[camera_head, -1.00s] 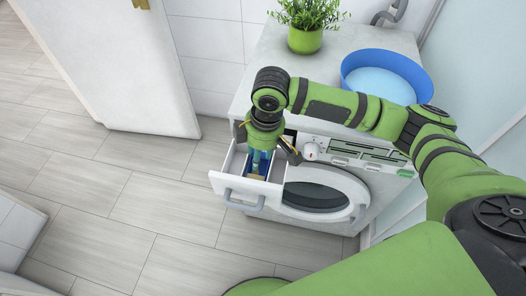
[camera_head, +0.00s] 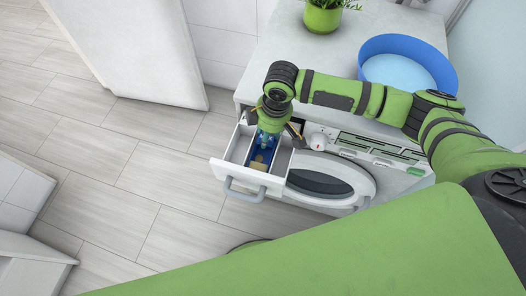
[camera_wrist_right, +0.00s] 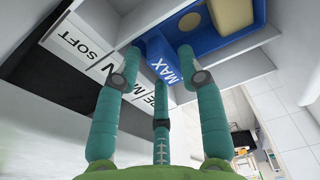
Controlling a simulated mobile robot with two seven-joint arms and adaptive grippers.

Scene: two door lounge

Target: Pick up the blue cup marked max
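The blue cup marked MAX (camera_wrist_right: 163,67) sits in the open white detergent drawer (camera_head: 232,173) of the washing machine. In the head view the blue cup (camera_head: 263,151) shows just below my right gripper (camera_head: 268,132), which hides part of it. In the right wrist view my right gripper (camera_wrist_right: 160,62) has its teal fingers spread apart, with the tips near the cup's MAX face. I cannot tell whether they touch it. Beige contents (camera_wrist_right: 204,18) show inside the blue part. My left gripper is not in view.
The drawer's grey handle (camera_head: 243,194) is at its front. The round washer door (camera_head: 330,178) is beside it. A blue basin (camera_head: 405,65) and a potted plant (camera_head: 322,17) stand on top. Tiled floor (camera_head: 120,190) is free at left.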

